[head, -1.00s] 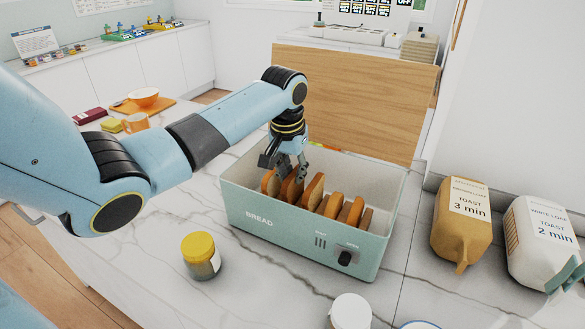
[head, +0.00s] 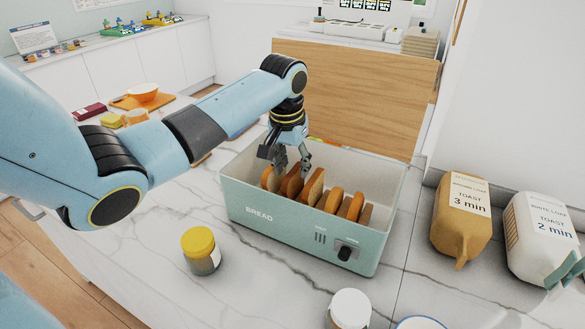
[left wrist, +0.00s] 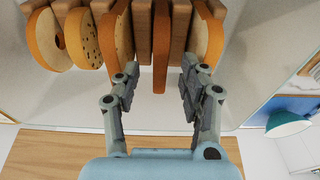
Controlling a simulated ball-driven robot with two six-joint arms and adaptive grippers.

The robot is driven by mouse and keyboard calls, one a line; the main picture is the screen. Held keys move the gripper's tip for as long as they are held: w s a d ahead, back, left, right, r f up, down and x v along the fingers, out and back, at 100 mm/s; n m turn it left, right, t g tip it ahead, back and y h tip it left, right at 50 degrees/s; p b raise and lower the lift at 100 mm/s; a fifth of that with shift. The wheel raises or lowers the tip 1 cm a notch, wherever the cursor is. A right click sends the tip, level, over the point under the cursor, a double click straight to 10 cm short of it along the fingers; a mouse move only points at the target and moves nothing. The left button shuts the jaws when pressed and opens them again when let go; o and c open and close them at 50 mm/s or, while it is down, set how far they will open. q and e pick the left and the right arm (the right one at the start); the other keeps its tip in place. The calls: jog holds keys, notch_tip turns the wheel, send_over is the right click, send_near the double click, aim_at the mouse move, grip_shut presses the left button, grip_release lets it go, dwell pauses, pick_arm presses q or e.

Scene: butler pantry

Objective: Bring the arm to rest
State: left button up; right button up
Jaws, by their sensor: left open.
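My left arm comes in from the left in the head view. My left gripper (head: 287,160) is open above the back left part of the pale green bread box (head: 300,233). Several bread slices (head: 315,187) stand upright in a row inside the box. In the left wrist view, the left gripper's fingers (left wrist: 158,95) are apart, with nothing held between them. A slice (left wrist: 162,50) shows beyond the gap between the fingers, and more slices stand to both sides.
A yellow-lidded jar (head: 201,250) stands in front of the box, and a white-lidded jar (head: 350,309) near the front edge. Two bread bags (head: 461,222) (head: 541,240) stand at right. Marble counter between is clear.

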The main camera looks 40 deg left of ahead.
pick_arm(q)
notch_tip(320, 180, up, 10)
jog(key=s, duration=0.1)
jog(key=shift+s+d+r, duration=0.25)
jog(key=shift+s, duration=0.1)
